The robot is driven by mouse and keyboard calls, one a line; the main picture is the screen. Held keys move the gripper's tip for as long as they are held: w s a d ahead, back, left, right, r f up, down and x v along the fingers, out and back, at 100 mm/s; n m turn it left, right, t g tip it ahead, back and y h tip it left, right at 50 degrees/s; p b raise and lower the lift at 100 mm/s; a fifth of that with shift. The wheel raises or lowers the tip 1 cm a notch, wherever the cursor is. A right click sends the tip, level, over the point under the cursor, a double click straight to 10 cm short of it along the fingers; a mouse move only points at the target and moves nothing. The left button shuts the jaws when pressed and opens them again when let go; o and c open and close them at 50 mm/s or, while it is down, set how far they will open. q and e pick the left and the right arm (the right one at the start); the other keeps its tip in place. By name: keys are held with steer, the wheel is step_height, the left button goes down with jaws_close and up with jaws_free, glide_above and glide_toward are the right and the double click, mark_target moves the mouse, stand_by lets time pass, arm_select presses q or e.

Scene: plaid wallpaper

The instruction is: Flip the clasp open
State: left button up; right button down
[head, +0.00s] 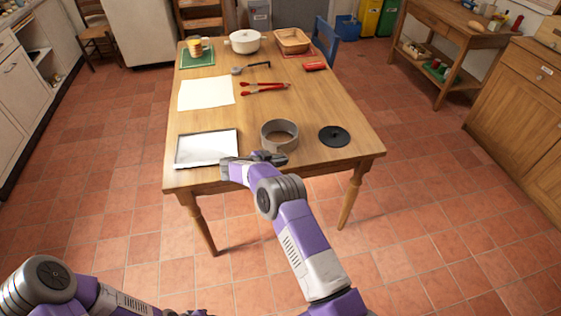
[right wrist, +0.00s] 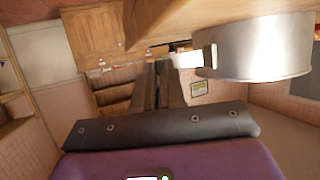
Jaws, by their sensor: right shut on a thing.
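A grey metal ring (head: 284,146), like a springform pan wall, stands upright near the table's front edge; it also shows large in the right wrist view (right wrist: 262,50). A small pale clasp piece (right wrist: 189,60) sticks out from its side towards my fingers. My right gripper (head: 268,157) is at the ring's near side, low by the table edge. In the right wrist view its fingers (right wrist: 166,72) are close together, shut on the clasp's outer end. The fingertips partly hide the clasp, so its angle is hard to tell. My left gripper is out of view.
A black disc (head: 334,136) lies right of the ring, and a silver tray (head: 207,149) lies to the left. Red tongs (head: 265,89), white paper (head: 206,93), a white pot (head: 245,41) and a basket (head: 292,40) are farther back. The table's middle is mostly clear.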

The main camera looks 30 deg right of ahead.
steer(key=c, duration=1.2)
jaws_free()
steer(key=w+p+v, duration=0.1)
steer(key=v, duration=0.6)
steer(key=shift+s+a+p, duration=0.25)
steer(key=shift+s+p, duration=0.05)
steer(key=shift+s, duration=0.2)
steer(key=shift+o, duration=0.4)
